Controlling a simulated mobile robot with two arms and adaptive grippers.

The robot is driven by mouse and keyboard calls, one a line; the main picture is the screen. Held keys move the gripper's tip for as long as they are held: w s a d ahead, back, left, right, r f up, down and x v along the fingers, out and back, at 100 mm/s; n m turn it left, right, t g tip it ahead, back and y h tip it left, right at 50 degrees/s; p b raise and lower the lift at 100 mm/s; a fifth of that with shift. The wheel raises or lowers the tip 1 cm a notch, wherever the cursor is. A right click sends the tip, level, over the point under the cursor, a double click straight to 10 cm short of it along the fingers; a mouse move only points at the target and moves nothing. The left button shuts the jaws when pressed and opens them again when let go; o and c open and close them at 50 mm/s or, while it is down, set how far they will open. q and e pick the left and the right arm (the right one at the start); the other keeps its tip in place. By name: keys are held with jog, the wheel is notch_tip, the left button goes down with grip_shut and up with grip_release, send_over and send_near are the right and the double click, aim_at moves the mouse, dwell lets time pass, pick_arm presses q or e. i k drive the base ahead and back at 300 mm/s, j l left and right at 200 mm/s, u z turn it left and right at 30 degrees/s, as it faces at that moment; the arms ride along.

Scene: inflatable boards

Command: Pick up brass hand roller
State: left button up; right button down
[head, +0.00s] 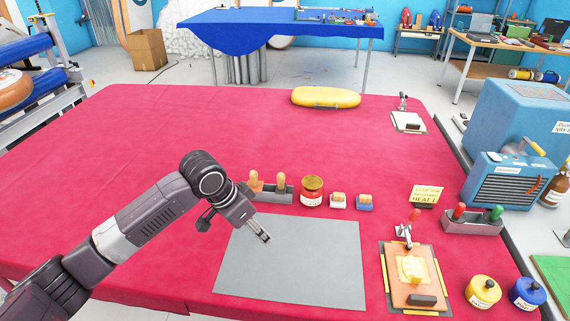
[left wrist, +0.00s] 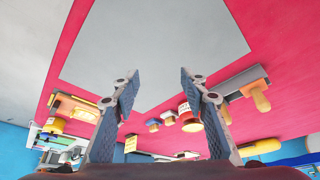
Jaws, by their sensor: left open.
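A grey tool holder (head: 270,194) stands on the red table just behind the grey mat. Two tools with wooden handles stand in it, a left one (head: 253,179) and a right one (head: 280,181). I cannot make out a brass roller head; their lower parts are hidden in the holder. My left gripper (head: 264,238) is over the back left part of the mat, in front of the holder, open and empty. In the left wrist view the open fingers (left wrist: 158,86) point over the mat, and the holder (left wrist: 238,82) is right of them. My right gripper is not in view.
The grey mat (head: 300,270) is bare. Right of the holder are a red jar (head: 312,192) and two small blocks (head: 351,202). A clamp board (head: 413,280), paint pots (head: 482,291) and a blue machine (head: 512,180) are at the right. The table's left is clear.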

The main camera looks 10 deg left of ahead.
aim_at(280, 188)
jog(key=i, duration=0.85)
